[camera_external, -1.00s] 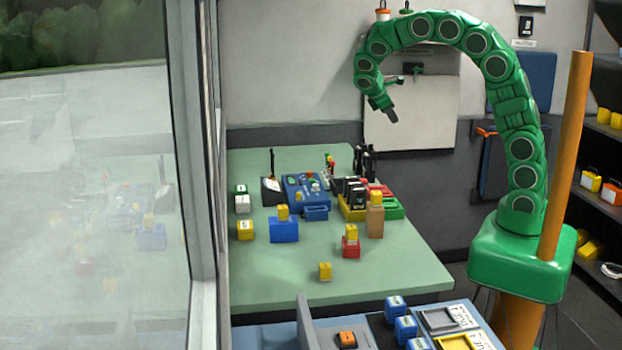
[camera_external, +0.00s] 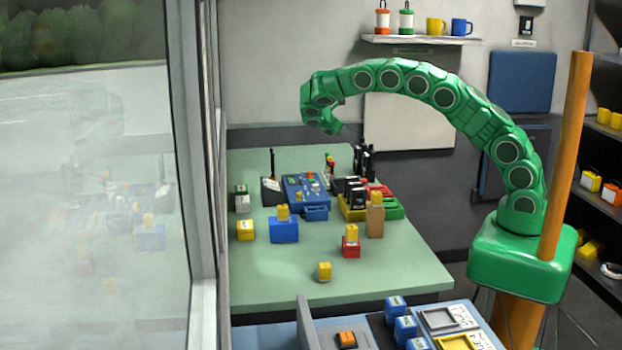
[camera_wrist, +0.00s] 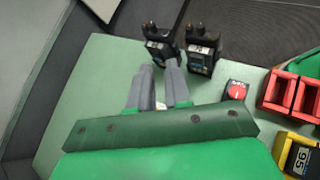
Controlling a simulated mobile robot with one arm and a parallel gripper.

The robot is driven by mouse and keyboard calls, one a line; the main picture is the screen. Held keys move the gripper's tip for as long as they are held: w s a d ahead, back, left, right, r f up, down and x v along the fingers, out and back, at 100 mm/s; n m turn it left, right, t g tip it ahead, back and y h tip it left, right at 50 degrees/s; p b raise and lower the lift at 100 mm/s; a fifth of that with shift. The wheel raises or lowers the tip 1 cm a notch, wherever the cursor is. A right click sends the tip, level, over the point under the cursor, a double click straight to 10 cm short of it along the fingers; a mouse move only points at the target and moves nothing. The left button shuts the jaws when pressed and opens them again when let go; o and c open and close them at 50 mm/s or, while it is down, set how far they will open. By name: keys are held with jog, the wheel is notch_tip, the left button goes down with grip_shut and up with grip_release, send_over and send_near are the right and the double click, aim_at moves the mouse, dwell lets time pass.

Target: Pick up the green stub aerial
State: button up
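A small cluster of coloured stub aerials (camera_external: 329,161) stands at the back of the green table in the external view. It is too small there to single out the green one for certain. In the wrist view I cannot make out the green stub aerial; my green gripper body covers the lower part of that view. My gripper (camera_external: 335,130) is in the air above the back of the table, pointing down, above the cluster. In the wrist view its two grey fingers (camera_wrist: 159,66) stand apart, with a gap between them and no aerial visible in it.
Two black radios (camera_wrist: 201,50) stand just beyond my fingers. A red knob (camera_wrist: 236,91), red bins (camera_wrist: 280,92) and a yellow charger bay (camera_wrist: 288,148) lie to the right. A blue console (camera_external: 293,189) is on the table.

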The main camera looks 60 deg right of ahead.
aim_at(327, 163)
jog(key=w+a+f+n, duration=0.1)
jog(key=w+f, duration=0.2)
jog(key=w+a+f+n+t+h, duration=0.1)
jog(key=w+f, duration=0.2)
jog(key=f, duration=0.1)
jog(key=w+a+f+n+h, duration=0.1)
jog(key=w+a+f, duration=0.1)
jog(key=w+f, duration=0.1)
jog(key=shift+f+n+t, duration=0.3)
jog(key=shift+f+n, duration=0.1)
jog(key=shift+f, duration=0.15)
jog(key=shift+w+a+f, duration=0.15)
jog(key=shift+w+f, duration=0.05)
jog(key=shift+f, duration=0.2)
jog(key=shift+x, duration=3.85)
jog(key=shift+r, duration=0.1)
grip_shut()
